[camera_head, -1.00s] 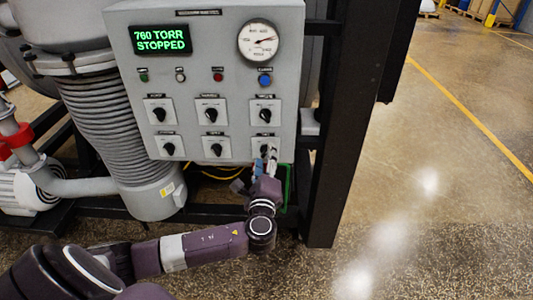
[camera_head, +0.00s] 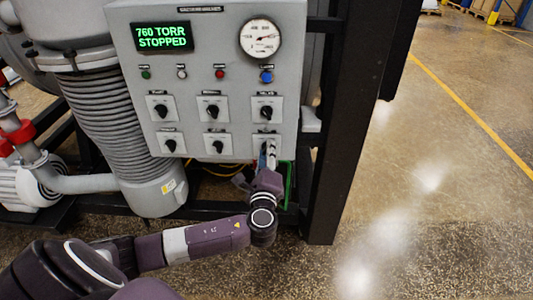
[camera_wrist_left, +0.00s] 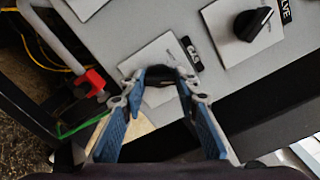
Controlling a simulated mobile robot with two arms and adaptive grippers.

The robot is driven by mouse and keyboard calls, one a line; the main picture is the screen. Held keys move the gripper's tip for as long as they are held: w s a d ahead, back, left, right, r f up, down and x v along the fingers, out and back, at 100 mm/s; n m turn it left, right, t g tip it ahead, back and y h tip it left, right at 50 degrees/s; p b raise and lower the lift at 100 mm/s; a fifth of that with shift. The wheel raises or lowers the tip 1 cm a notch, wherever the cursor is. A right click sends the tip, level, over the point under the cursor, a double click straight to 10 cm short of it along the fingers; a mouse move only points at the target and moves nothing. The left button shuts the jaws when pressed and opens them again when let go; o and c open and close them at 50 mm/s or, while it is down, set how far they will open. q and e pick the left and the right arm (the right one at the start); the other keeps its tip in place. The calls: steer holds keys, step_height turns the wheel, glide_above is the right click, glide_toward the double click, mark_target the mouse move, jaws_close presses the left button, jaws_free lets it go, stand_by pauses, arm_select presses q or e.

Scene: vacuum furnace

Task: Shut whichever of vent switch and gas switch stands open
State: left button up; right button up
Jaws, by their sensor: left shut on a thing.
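The grey control panel (camera_head: 205,85) carries two rows of black rotary switches on white plates. My left gripper (camera_head: 268,152) is at the lower right switch (camera_head: 265,142), which its fingers partly cover. In the left wrist view, the blue-padded fingers (camera_wrist_left: 163,84) are shut on this switch's dark knob (camera_wrist_left: 160,73), beside a label that seems to read GAS (camera_wrist_left: 192,54). Its exact angle is hard to tell. The lower middle switch (camera_head: 218,146) stands free, its pointer roughly upright; its label is too small to read, so I cannot confirm it as the vent switch. My right gripper is not in view.
The switch labelled VALVE (camera_wrist_left: 252,23) is close to the gripper. The display (camera_head: 162,37) reads 760 TORR STOPPED. A dark frame post (camera_head: 345,130) stands right of the panel. A ribbed hose (camera_head: 105,125) stands left. Open floor lies at the right.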

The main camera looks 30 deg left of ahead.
arm_select(q)
steer(key=shift+f+n+b, duration=0.15)
steer(key=shift+n+b, duration=4.85)
steer(key=shift+n, duration=0.9)
steer(key=o, duration=1.1)
steer(key=shift+o, duration=0.2)
steer(key=v, duration=1.2)
